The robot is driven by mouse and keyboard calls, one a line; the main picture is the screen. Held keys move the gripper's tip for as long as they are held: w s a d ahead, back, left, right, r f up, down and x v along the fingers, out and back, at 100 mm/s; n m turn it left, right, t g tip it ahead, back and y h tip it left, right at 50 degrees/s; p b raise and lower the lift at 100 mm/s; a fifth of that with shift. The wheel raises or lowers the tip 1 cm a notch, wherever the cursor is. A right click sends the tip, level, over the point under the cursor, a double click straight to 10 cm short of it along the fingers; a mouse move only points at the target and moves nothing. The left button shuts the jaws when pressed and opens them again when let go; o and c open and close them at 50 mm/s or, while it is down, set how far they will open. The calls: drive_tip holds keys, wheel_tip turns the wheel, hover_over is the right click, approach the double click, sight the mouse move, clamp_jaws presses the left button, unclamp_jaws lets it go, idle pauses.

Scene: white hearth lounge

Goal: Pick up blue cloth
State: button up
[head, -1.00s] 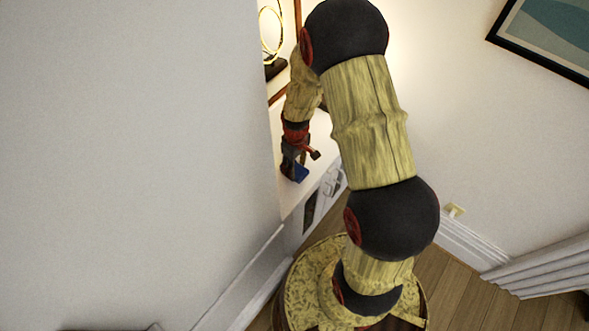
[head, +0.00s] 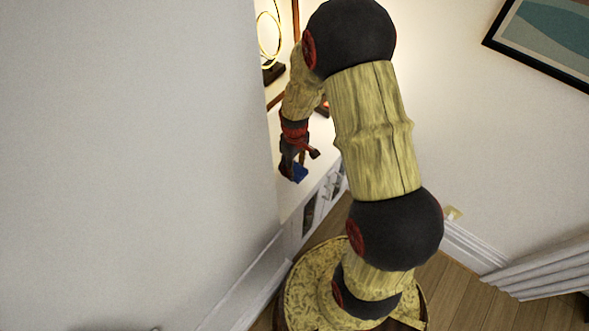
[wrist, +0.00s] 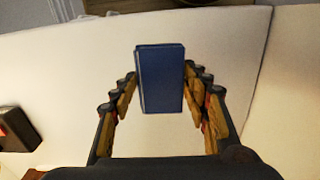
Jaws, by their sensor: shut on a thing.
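The blue thing (wrist: 162,78) stands between the two fingers in the wrist view. It looks like a stiff, flat-sided block or book with a pale left edge rather than loose cloth. My gripper (wrist: 158,88) is shut on it, with a finger along each side. In the head view my gripper (head: 291,165) is over the white ledge, and the blue thing (head: 299,173) shows as a small patch at its tip. I cannot tell whether the blue thing touches the ledge.
The white ledge (head: 318,150) runs behind the wall corner (head: 262,120). A lamp with a glowing ring (head: 270,40) stands further along it. A dark object (wrist: 17,127) is at the left in the wrist view. A framed picture (head: 545,40) hangs at the right.

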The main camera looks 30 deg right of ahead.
drive_tip(key=s+a+r+p, duration=0.2)
drive_tip(key=s+a+r, duration=0.1)
drive_tip(key=s+r, duration=0.7)
drive_tip(key=shift+s+a, duration=0.35)
drive_tip(key=shift+s, duration=1.45)
drive_tip(key=o, duration=0.6)
drive_tip(key=c, duration=0.5)
